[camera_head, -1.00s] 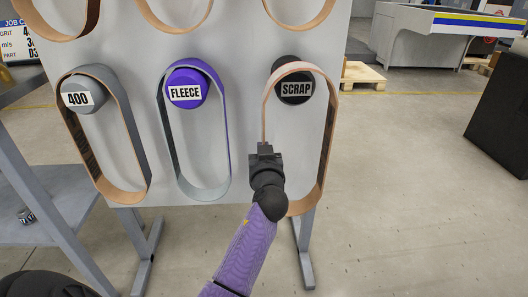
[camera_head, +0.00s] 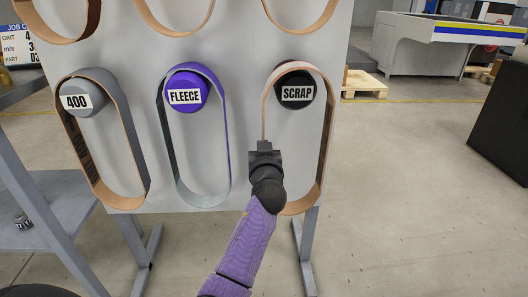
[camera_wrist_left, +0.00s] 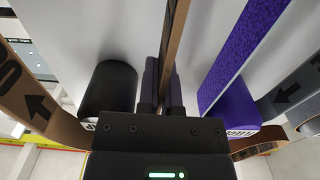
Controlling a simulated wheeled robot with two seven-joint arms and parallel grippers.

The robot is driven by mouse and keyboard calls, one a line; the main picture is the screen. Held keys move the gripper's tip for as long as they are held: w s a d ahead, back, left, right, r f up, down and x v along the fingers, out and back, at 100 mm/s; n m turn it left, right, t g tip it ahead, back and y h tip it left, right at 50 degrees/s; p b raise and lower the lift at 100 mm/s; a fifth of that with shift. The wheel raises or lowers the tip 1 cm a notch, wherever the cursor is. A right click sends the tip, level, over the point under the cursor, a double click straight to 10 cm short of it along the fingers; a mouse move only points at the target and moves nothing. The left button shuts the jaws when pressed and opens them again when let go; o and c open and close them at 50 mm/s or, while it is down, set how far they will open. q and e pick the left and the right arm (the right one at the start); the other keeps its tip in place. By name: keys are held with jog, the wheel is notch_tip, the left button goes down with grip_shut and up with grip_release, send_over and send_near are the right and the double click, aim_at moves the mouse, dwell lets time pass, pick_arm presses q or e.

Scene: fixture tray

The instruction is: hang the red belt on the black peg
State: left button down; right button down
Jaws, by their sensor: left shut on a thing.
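The black peg (camera_head: 296,90), labelled SCRAP, sticks out from the grey board at the right of its lower row. A tan-brown belt (camera_head: 325,150) loops around it in the head view; I see no clear red on it. Slight grey shows between the belt's top and the peg, and I cannot tell whether they touch. My left gripper (camera_head: 264,147) is shut on the belt's left strand, below the peg. The left wrist view shows the strand (camera_wrist_left: 176,45) between the fingers (camera_wrist_left: 162,85), with the black peg (camera_wrist_left: 108,90) to the left. My right gripper is not in view.
The purple FLEECE peg (camera_head: 187,92) holds a purple belt (camera_head: 222,130) close left of my gripper. The grey 400 peg (camera_head: 84,97) holds a grey belt (camera_head: 130,140). More belts hang above.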

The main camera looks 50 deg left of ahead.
pick_arm(q)
jog(key=shift+w+a, duration=0.2)
jog(key=shift+a, duration=0.05)
jog(key=shift+b+x, duration=0.8)
jog(key=shift+x, duration=0.35)
jog(key=shift+w, duration=0.1)
jog(key=shift+b+x, duration=0.65)
jog(key=shift+x, duration=0.3)
